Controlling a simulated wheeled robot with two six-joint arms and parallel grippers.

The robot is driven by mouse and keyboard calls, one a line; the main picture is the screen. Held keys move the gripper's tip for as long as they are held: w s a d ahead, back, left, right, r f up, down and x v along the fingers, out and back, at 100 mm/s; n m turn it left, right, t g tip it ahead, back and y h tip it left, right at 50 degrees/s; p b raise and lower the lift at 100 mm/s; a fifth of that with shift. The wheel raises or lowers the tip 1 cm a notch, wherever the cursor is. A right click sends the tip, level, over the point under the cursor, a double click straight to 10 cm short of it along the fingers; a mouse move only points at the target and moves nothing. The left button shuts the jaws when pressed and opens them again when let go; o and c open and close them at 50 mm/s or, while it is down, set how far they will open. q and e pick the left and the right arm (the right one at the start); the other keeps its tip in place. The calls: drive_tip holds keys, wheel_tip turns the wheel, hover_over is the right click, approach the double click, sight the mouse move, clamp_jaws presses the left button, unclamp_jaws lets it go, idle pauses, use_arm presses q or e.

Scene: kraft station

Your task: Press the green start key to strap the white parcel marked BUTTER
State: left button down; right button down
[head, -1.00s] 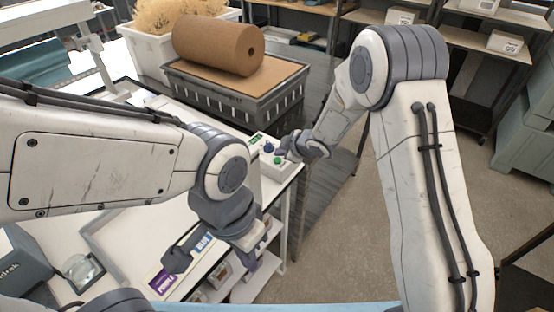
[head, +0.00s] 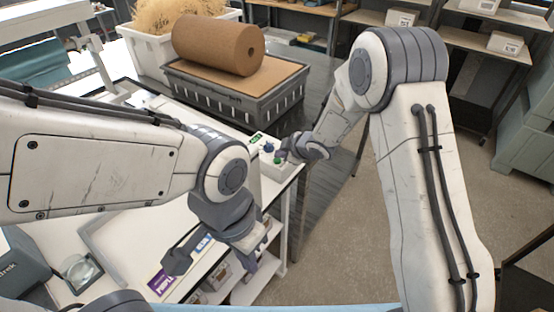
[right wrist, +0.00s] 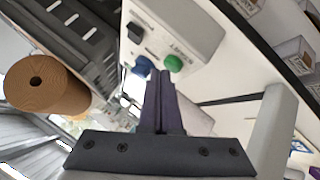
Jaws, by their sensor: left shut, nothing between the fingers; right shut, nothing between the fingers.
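The green key (head: 277,160) is on a pale control box (head: 272,168) at the table's far right corner. It also shows in the right wrist view (right wrist: 173,63), beside a blue knob (right wrist: 142,66) and a black switch (right wrist: 134,32). My right gripper (right wrist: 162,74) is shut and empty, its tips right by the green key, on the side towards the blue knob. I cannot tell whether they touch the key. My left gripper (head: 249,266) is shut and empty at the table's front right edge, away from the box. I cannot make out a parcel marked BUTTER.
A grey crate (head: 230,105) carries a brown paper roll (head: 218,45) behind the control box. A white bin (head: 148,55) stands beyond it.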

sight(280, 163)
drive_tip(key=shift+f+b, duration=0.4)
drive_tip(key=shift+f, duration=0.05)
idle(0.3)
idle(0.3)
drive_tip(key=shift+r+p, duration=0.85)
drive_tip(key=shift+r, duration=0.05)
wheel_tip(280, 163, up, 5)
drive_tip(key=p, duration=0.4)
drive_tip(key=shift+p, duration=0.35)
